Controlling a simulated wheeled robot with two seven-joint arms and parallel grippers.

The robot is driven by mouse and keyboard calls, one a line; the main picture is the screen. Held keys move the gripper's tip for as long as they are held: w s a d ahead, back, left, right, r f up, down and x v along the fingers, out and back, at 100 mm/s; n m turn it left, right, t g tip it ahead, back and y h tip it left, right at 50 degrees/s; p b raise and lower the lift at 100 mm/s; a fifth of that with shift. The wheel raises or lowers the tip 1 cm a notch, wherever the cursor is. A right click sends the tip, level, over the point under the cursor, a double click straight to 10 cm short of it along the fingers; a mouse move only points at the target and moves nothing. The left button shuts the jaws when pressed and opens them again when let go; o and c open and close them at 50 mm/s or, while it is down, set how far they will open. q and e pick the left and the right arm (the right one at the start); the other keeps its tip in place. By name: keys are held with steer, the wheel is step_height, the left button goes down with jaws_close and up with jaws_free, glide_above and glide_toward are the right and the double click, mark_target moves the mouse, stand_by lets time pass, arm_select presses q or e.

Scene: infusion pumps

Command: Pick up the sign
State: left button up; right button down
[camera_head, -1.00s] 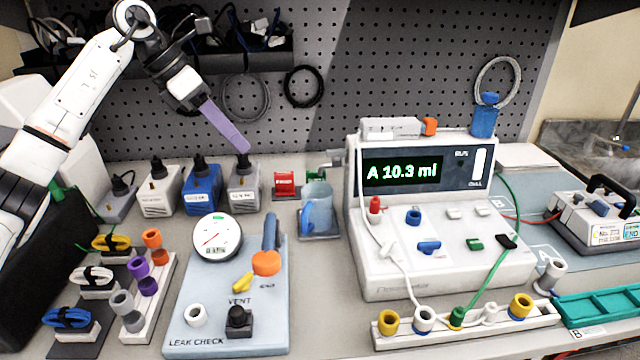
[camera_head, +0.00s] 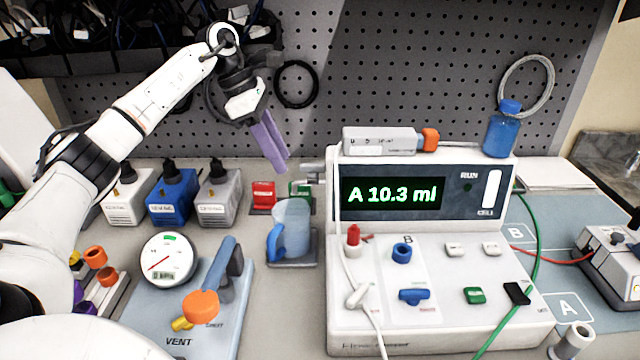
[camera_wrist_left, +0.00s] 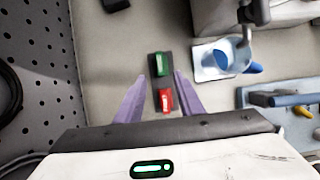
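A small red sign block (camera_head: 263,195) stands at the back of the bench, with a green block (camera_head: 300,188) to its right. In the left wrist view, the red block (camera_wrist_left: 163,100) and the green block (camera_wrist_left: 159,63) share a dark strip. My left gripper (camera_head: 279,168) is above and behind them, pointing down. In the left wrist view its purple fingers (camera_wrist_left: 158,88) are apart, one on each side of the strip, with nothing held. It appears to be still above the blocks. My right gripper is not in view.
A blue jug (camera_head: 290,222) stands just in front of the green block. The pump (camera_head: 430,270) is to the right, and a grey bottle-like box (camera_head: 218,203) is to the left. The pegboard (camera_head: 400,60) rises behind.

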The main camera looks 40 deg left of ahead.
mark_target(300, 189)
arm_select(q)
steer(key=x, duration=0.4)
steer(key=shift+d+f, duration=0.1)
steer(key=shift+f, duration=0.1)
steer(key=x, duration=0.5)
steer(key=shift+w+d+f, duration=0.25)
steer(key=shift+c, duration=0.2)
jaws_close()
